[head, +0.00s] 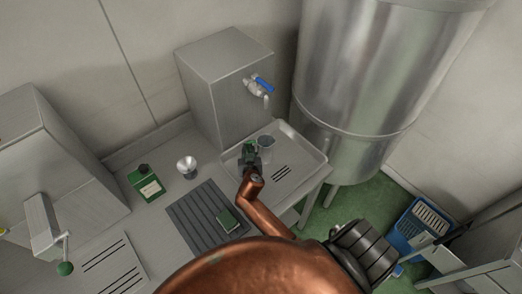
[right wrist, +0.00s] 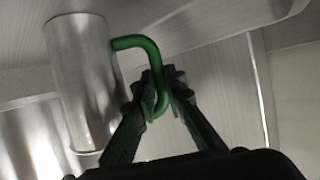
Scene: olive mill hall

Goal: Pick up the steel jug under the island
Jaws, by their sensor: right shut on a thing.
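The steel jug (head: 267,144), a plain cylinder, stands or hangs over the shallow steel drip tray (head: 306,158), below the blue-handled tap (head: 261,86). In the right wrist view the jug (right wrist: 84,85) is at the left, with its bent green handle (right wrist: 134,42) reaching toward my fingers. My right gripper (head: 249,154) is left of the jug. In the right wrist view its green fingers (right wrist: 163,90) are shut on the handle. I cannot tell whether the jug's base touches the tray. My left gripper is not in view.
A steel tank (head: 372,85) stands close right of the tray. On the counter left are a small steel cup (head: 187,167), a green tin (head: 146,182) and a dark ribbed mat (head: 193,212) with a green block (head: 228,221). A blue crate (head: 422,222) sits on the green floor.

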